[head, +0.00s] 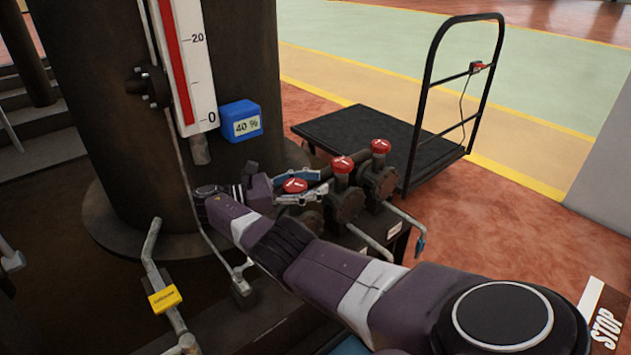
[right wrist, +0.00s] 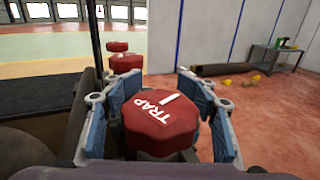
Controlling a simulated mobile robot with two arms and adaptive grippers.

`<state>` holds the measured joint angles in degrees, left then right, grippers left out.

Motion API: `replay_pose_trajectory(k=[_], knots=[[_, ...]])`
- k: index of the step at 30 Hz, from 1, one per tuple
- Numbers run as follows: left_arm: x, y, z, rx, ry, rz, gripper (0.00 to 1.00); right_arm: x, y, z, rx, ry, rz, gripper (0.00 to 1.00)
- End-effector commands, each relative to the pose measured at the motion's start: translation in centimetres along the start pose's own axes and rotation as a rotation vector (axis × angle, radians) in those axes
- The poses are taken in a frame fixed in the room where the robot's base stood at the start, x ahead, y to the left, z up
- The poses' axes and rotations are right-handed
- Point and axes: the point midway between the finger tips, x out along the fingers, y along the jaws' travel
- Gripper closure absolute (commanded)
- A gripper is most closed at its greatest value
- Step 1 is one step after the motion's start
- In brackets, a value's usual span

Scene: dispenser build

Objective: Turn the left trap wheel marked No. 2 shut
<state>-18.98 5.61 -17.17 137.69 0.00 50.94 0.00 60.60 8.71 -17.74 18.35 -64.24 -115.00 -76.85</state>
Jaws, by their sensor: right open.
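Three red trap wheels stand in a row on dark valve bodies in the head view: a near left one (head: 295,185), a middle one (head: 343,164) and a far right one (head: 380,146). My right gripper (head: 298,187) is open around the near left wheel, with one blue-padded finger on each side. In the right wrist view this wheel (right wrist: 160,122) is large between the fingers, with white "TRAP" lettering and a white bar on top. I cannot tell whether the pads touch it. No number 2 is readable. My left gripper is not in view.
The other red wheels (right wrist: 124,61) stand just beyond. A tall dark column (head: 110,120) with a red gauge and a blue "40 %" block (head: 241,121) rises behind left. A flat black cart (head: 370,140) stands behind. A thin pipe with a yellow tag (head: 164,297) is front left.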

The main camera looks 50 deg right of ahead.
Motion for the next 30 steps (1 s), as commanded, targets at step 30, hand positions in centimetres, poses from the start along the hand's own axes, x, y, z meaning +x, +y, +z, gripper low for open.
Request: replay_pose_trajectory(k=[30], knots=[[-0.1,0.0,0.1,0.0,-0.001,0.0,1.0,0.0,0.0,9.3,0.001,0.0,0.0,0.52]])
